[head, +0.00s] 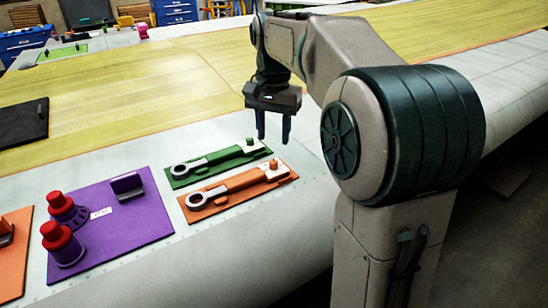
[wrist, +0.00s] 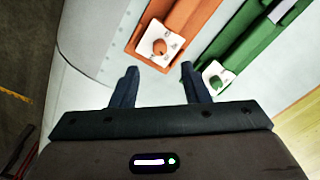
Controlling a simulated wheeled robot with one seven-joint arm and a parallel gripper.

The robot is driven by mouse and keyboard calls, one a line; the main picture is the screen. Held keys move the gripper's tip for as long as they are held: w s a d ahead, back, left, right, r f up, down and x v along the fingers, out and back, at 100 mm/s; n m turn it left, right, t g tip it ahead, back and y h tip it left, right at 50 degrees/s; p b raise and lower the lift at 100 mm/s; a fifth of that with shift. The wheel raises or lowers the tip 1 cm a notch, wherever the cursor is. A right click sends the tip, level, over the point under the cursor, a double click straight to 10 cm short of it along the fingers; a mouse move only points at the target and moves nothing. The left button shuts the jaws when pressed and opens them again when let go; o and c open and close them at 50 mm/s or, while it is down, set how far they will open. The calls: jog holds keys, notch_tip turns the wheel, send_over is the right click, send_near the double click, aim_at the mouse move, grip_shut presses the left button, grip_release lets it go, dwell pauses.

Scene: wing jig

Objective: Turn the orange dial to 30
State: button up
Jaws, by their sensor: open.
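The orange dial (head: 271,166) is a small knob on a pale square plate at the right end of the orange board (head: 200,214). It also shows in the wrist view (wrist: 160,46), just beyond my fingertips and between their lines. My gripper (head: 275,138) points down with its fingers apart and empty, above the wing near the green and orange boards. In the wrist view my gripper (wrist: 159,72) is open, apart from the dial. The marks on the dial's plate are too small to read.
A green board (head: 218,164) with a similar green knob (wrist: 216,82) lies close beside the orange one. A purple board (head: 110,222) with red knobs is at left. The pale wing surface in front is clear.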

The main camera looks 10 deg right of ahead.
aim_at(273, 161)
notch_tip(273, 161, down, 7)
jog(key=shift+f, duration=0.2)
grip_shut()
